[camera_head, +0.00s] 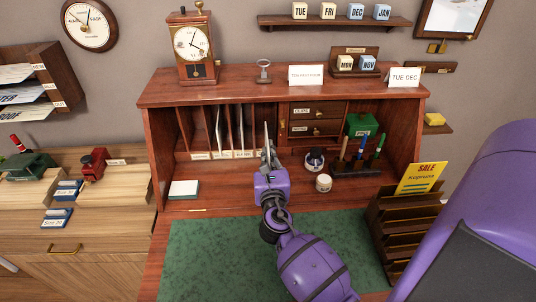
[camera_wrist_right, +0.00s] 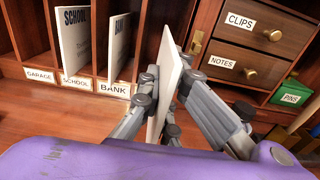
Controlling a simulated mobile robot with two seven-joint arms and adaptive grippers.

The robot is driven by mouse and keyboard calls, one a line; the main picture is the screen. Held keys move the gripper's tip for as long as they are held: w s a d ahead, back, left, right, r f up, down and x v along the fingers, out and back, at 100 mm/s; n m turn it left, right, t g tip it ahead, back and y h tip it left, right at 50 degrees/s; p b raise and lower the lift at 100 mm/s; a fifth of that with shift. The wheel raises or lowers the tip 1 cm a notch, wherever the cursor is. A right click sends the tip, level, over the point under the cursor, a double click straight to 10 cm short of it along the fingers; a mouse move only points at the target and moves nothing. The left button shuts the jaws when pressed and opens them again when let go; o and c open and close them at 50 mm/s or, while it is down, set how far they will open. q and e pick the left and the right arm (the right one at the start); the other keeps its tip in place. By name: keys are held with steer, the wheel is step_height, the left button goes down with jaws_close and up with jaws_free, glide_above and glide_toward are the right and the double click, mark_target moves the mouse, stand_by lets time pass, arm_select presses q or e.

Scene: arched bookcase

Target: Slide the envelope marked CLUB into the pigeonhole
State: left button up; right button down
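My right gripper (camera_head: 267,158) is shut on a thin white envelope, seen nearly edge-on and upright, in front of the desk's pigeonholes. In the right wrist view the fingers (camera_wrist_right: 166,98) press on both faces of the envelope (camera_wrist_right: 172,62). Its marking is not readable. Its far edge is at the opening right of the BANK slot; I cannot tell how far inside it is. Pigeonholes labelled GARAGE (camera_wrist_right: 40,75), SCHOOL (camera_wrist_right: 76,82) and BANK (camera_wrist_right: 113,88) are to its left. No CLUB label is readable; the gripper and envelope cover that part. My left gripper is not in view.
Envelopes marked SCHOOL (camera_wrist_right: 75,38) and BANK (camera_wrist_right: 119,45) stand in their slots. Drawers marked CLIPS (camera_wrist_right: 245,30) and NOTES (camera_wrist_right: 235,65) are close on the right. An ink bottle (camera_head: 314,161) and pen stand (camera_head: 357,168) are right of the gripper. The green mat (camera_head: 215,255) is clear.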

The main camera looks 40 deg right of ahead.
steer(key=shift+x, duration=2.7)
steer(key=shift+b+x, duration=0.3)
steer(key=shift+x, duration=2.4)
steer(key=shift+x, duration=1.15)
steer(key=c, duration=2.4)
jaws_free()
steer(key=shift+d, duration=0.1)
steer(key=shift+c, duration=0.2)
steer(key=o, duration=0.6)
steer(key=shift+r, duration=0.1)
steer(key=v, duration=1.2)
